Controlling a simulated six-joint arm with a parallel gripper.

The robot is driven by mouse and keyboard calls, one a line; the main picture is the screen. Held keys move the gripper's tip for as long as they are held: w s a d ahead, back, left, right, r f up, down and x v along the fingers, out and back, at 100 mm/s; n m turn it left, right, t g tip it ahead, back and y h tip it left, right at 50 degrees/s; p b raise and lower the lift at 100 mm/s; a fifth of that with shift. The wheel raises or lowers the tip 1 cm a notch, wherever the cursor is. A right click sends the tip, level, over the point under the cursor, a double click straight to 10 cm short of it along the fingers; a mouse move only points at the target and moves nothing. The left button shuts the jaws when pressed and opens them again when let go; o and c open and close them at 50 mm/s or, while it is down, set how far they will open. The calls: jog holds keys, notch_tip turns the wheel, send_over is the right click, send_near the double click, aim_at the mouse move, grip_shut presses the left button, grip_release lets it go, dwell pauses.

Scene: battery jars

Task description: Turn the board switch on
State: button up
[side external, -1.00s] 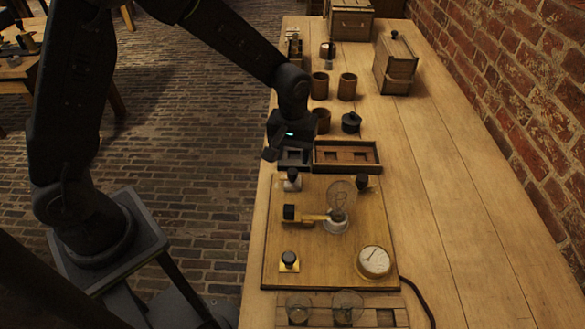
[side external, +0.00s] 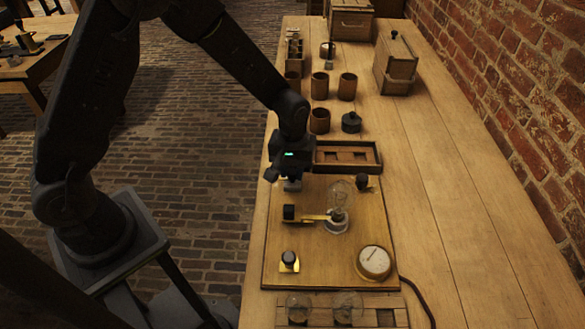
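The wooden board (side external: 345,275) lies flat on the bench. On its left side a black block (side external: 289,212) joins a brass strip (side external: 313,217) that runs towards an upright clear glass bulb (side external: 338,200); this looks like the switch, but I cannot tell its setting. A black knob on a brass plate (side external: 289,260) sits nearer the front left. My gripper (side external: 284,181) is low over the board's back left corner, behind the black block and apart from it. It covers the black post there. Its fingers are dark and small, so their opening is unclear.
A round dial (side external: 374,262) sits at the board's front right and a black post (side external: 362,181) at its back right. A wooden tray (side external: 347,168) lies behind the board. Several brown jars (side external: 347,87) stand further back. The bench's right side is mostly clear.

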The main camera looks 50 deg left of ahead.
jog(key=c, duration=0.4)
jog(key=shift+m, duration=0.4)
jog(key=m, duration=1.1)
dwell(0.4)
jog(key=o, duration=0.9)
